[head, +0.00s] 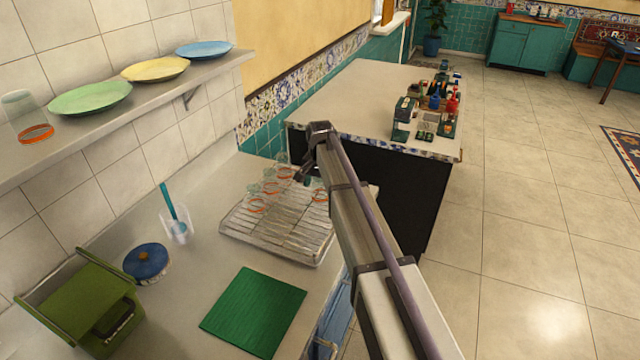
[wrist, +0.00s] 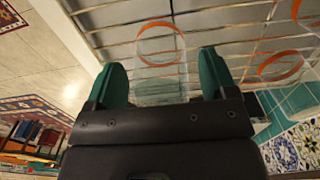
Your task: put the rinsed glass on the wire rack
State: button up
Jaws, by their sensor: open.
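The wire rack (head: 270,240) lies on the counter in the head view, with several clear glasses with orange bands at its far end. My gripper (head: 304,174) is over the rack's far right corner. In the wrist view my gripper (wrist: 162,66) is open, its two teal fingers apart. A clear orange-banded glass (wrist: 160,45) shows between and just beyond the fingertips, in front of the rack wires (wrist: 225,35). I cannot tell whether the fingers touch it.
More orange-banded glasses (wrist: 280,66) are close by at the right in the wrist view. A green mat (head: 253,312), a clear cup with a teal stick (head: 175,228) and a blue-lidded pot (head: 147,262) are on the counter. A shelf (head: 60,140) holds plates and another glass.

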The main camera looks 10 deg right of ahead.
notch_tip(320, 180, up, 12)
jog(key=p, duration=1.1)
jog(key=shift+s+f, duration=0.1)
jog(key=shift+f, duration=0.05)
jog(key=s+f+n+b, duration=0.1)
jog(key=s+n, duration=0.6)
jog(key=s, duration=2.5)
jog(key=shift+s+f, duration=0.15)
jog(key=shift+s, duration=0.1)
